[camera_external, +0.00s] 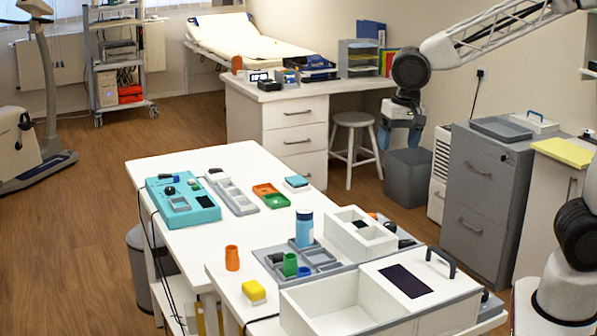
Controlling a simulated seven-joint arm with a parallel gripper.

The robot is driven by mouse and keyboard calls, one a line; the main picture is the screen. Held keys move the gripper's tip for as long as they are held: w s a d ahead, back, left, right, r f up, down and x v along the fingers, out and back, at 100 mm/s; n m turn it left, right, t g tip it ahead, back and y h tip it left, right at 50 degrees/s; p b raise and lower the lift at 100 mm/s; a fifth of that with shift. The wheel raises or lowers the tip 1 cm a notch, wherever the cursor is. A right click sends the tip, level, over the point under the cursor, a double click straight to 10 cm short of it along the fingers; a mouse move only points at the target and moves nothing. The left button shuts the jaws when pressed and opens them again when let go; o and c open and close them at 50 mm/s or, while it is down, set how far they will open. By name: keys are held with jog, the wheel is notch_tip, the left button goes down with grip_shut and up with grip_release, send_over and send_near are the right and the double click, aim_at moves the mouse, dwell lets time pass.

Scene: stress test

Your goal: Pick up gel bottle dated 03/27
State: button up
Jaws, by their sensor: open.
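A blue cylindrical bottle (304,230) with a darker top stands upright in the grey tray (268,252) on the white table. It may be the gel bottle, but no date can be read at this size. My gripper (400,143) hangs pointing down, open and empty, up and to the right of the bottle and well apart from it.
An orange cup (232,258), a yellow block (254,292) and a green cup (290,265) stand near the bottle. A white divided box (345,240) is close on its right. A large white bin (335,305) and a handled box (425,285) fill the front right. A teal case (183,205) lies farther back.

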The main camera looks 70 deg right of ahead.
jog(key=w+a+f+m, duration=0.5)
jog(key=w+a+m, duration=0.15)
jog(key=w, duration=0.55)
jog(key=m+g, duration=0.1)
jog(key=m, duration=0.2)
send_over(304, 225)
jog(key=d, duration=0.2)
jog(key=f, duration=0.6)
jog(key=shift+w+a+f, duration=0.2)
jog(key=shift+w+f, duration=0.1)
jog(key=shift+w, duration=0.1)
jog(key=shift+f, duration=0.1)
jog(key=shift+f, duration=1.2)
jog(key=shift+f, duration=0.1)
jog(key=shift+s+d+f, duration=0.1)
jog(key=shift+f, duration=2.4)
jog(key=shift+c, duration=0.2)
